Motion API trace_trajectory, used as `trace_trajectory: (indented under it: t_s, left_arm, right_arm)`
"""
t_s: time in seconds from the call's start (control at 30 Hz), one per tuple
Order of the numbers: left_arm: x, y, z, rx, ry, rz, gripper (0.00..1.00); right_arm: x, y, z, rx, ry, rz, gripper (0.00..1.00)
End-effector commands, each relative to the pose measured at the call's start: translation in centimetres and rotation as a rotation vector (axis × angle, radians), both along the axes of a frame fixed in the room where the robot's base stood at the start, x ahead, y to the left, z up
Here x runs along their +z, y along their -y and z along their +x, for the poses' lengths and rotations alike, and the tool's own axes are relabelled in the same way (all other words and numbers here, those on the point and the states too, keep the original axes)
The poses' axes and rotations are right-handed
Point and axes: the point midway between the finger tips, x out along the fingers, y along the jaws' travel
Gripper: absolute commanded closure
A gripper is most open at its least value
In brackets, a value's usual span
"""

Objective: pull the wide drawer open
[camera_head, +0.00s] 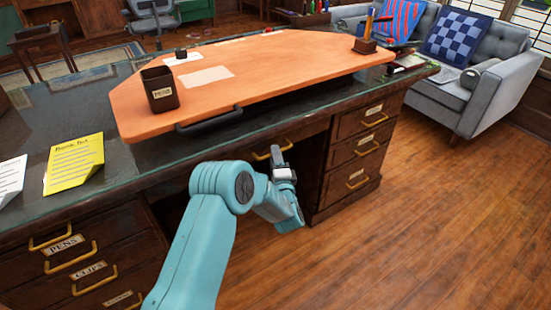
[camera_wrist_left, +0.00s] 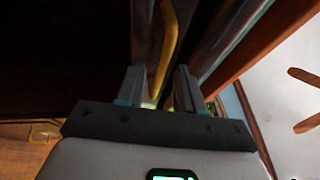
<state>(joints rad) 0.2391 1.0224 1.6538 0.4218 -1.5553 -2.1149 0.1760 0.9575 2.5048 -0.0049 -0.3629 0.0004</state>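The wide drawer (camera_head: 312,133) is the dark wood front under the middle of the desk top, and it looks shut. Its brass handle (camera_head: 272,152) shows just beyond my left gripper (camera_head: 280,160), whose arm reaches in from below. In the left wrist view the yellow handle (camera_wrist_left: 166,50) runs up between the two fingers of my left gripper (camera_wrist_left: 158,88). The fingers are apart, with a gap visible around the handle; whether either finger touches it I cannot tell. My right gripper is not in view.
Narrow drawers with brass handles flank the knee space, at left (camera_head: 75,255) and right (camera_head: 360,150). An orange board (camera_head: 270,75) with a dark pen cup (camera_head: 160,90) lies on the glass top. Wood floor (camera_head: 430,210) at right is clear up to a grey sofa (camera_head: 490,95).

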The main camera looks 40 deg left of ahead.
Motion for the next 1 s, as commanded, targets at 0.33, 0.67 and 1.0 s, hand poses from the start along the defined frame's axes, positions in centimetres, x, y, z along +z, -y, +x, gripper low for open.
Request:
trace_trajectory:
  t_s: [0.33,0.67,1.0]
  left_arm:
    - [0.02,-0.03,0.26,0.001,0.000,0.000,0.86]
    - [0.01,-0.02,0.23,0.000,0.001,-0.001,1.00]
    - [0.00,-0.02,0.23,0.000,0.001,-0.001,1.00]
  right_arm:
    - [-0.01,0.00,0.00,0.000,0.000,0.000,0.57]
    - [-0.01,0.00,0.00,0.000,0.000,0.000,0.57]
    - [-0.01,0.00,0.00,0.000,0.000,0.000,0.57]
